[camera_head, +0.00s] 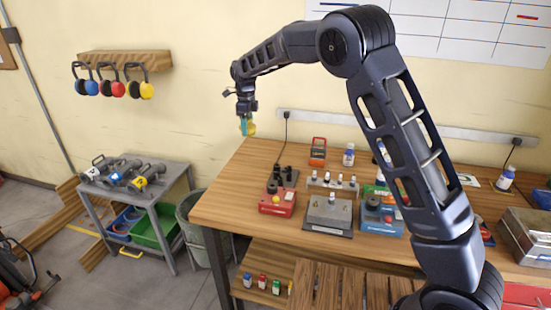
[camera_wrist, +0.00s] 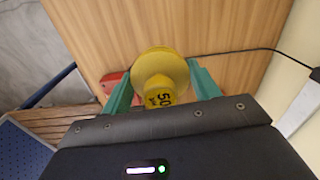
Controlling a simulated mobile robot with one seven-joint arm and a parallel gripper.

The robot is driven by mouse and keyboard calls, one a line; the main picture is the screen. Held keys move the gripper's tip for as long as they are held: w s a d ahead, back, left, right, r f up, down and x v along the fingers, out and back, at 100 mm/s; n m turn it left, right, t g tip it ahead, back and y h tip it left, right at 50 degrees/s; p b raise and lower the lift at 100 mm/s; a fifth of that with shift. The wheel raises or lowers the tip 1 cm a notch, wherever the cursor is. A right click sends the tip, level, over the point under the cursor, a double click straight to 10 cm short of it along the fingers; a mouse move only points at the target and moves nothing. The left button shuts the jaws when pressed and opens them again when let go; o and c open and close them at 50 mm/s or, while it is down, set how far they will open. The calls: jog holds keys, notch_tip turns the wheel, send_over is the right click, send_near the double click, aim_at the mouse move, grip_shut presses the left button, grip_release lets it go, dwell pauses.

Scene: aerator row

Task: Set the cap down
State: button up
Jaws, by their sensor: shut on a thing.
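The yellow cap (camera_wrist: 160,72) is round, with a narrower part marked "50" facing the wrist camera. My gripper (camera_wrist: 163,85) has its teal fingers on both sides of the cap and is shut on it. In the head view my gripper (camera_head: 246,124) points down, and a bit of the yellow cap (camera_head: 251,128) shows beside the fingers. It is held in the air near the wall, around the back left corner of the wooden workbench (camera_head: 228,205). The underside of the cap is hidden.
A red box (camera_head: 277,202), dark pegs (camera_head: 285,174), a grey scale-like device (camera_head: 328,214) and a blue device (camera_head: 380,215) stand on the bench. The bench's left end is bare. A grey cart (camera_head: 150,193) and a bin (camera_head: 195,225) stand left. A black cable (camera_wrist: 250,50) crosses the wood.

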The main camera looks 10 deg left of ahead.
jog(key=w+d, duration=0.5)
jog(key=w, duration=0.4)
jog(key=w+d, duration=0.4)
jog(key=w, duration=0.4)
jog(key=shift+m, duration=0.4)
notch_tip(320, 180, down, 20)
jog(key=shift+w, duration=0.1)
jog(key=shift+f, duration=0.1)
jog(key=o, duration=1.1)
jog(key=shift+o, duration=0.2)
